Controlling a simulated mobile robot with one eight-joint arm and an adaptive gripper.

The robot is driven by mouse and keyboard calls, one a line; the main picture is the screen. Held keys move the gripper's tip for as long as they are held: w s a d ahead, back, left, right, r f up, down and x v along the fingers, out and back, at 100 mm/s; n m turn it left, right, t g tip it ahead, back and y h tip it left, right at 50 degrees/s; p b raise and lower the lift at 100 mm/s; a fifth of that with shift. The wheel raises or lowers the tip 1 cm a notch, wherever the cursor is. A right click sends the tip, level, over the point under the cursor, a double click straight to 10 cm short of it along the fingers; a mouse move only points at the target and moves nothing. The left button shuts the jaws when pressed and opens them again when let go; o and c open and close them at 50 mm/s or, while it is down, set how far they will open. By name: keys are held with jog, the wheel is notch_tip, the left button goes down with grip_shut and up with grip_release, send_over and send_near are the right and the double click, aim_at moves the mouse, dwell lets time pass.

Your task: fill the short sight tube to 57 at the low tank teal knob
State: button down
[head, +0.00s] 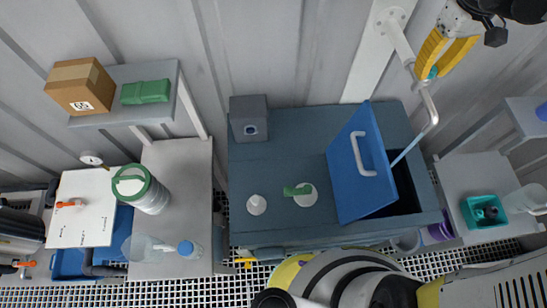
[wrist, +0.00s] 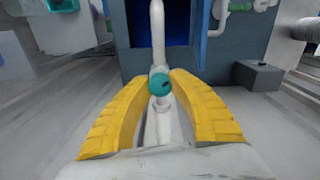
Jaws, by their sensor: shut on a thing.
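The teal knob (head: 432,73) sits on a pale pipe (head: 429,101) high at the right of the head view. My gripper (head: 438,66), with yellow fingers, is shut on it. In the wrist view the teal knob (wrist: 161,84) shows as a round face between the two fingers, on a white pipe (wrist: 157,30) that runs upward in the picture. In the head view the pipe bends down beside an open blue lid (head: 349,178) over a dark opening (head: 397,190). I cannot make out a short sight tube or a level reading.
A teal bin (head: 484,211) and a clear jar (head: 524,199) stand on the right side table. A white-and-green canister (head: 143,190) stands on the left bench. A cardboard box (head: 80,87) and a green block (head: 146,91) lie on a shelf. Clear space surrounds the gripper on its left.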

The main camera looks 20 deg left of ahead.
jog(key=m, duration=0.8)
jog(key=shift+m, duration=0.4)
jog(key=c, duration=1.1)
grip_release()
notch_tip(320, 180, up, 12)
